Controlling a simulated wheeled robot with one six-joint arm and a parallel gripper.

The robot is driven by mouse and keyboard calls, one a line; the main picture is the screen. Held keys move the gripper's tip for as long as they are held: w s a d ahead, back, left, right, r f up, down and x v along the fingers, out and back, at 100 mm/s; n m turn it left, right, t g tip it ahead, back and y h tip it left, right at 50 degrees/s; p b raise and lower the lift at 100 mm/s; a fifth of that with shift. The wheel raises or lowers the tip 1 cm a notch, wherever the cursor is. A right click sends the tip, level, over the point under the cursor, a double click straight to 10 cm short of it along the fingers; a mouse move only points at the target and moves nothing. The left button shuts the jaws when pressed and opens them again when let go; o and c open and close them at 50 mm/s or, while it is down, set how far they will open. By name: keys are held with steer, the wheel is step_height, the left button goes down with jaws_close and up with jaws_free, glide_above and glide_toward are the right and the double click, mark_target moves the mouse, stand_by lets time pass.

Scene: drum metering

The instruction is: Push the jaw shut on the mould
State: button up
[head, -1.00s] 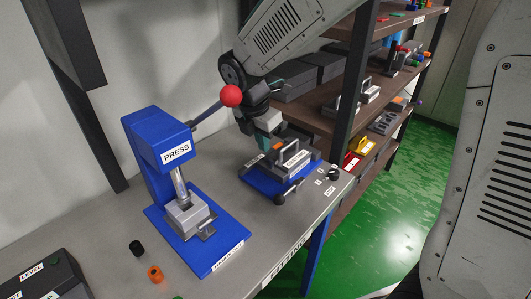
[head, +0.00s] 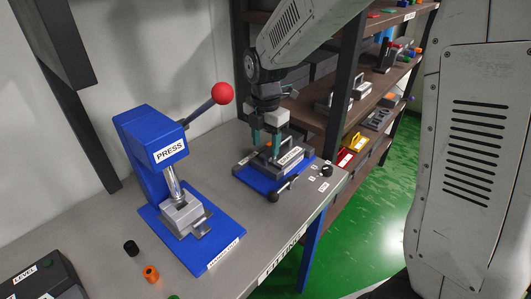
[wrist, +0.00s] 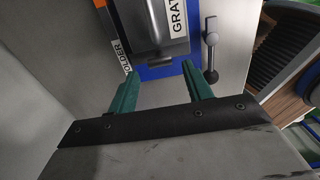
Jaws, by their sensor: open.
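The mould, a dark grey block with a bar handle and a label beginning GRAT, sits in the holder (head: 245,180) on its blue base at the back of the bench. The mould also shows in the wrist view (wrist: 140,45), ahead of my fingers. The holder's crank lever (head: 285,188) with a dark ball end sticks out at the front; it also shows in the wrist view (wrist: 211,50), right of my right finger. My gripper (head: 265,148) is open and empty, pointing down at the mould. In the wrist view its green fingers (wrist: 158,75) stand apart. The jaw is hard to tell from the mould.
A blue press (head: 155,150) with a red-knobbed lever (head: 221,94) stands left of the holder. Black (head: 131,248) and orange (head: 151,273) small parts lie on the bench front. Shelves (head: 360,110) stand behind right. Bare bench (head: 215,165) separates press and holder.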

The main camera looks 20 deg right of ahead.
mark_target(266, 155)
steer(key=shift+f, duration=2.1)
jaws_close()
jaws_free()
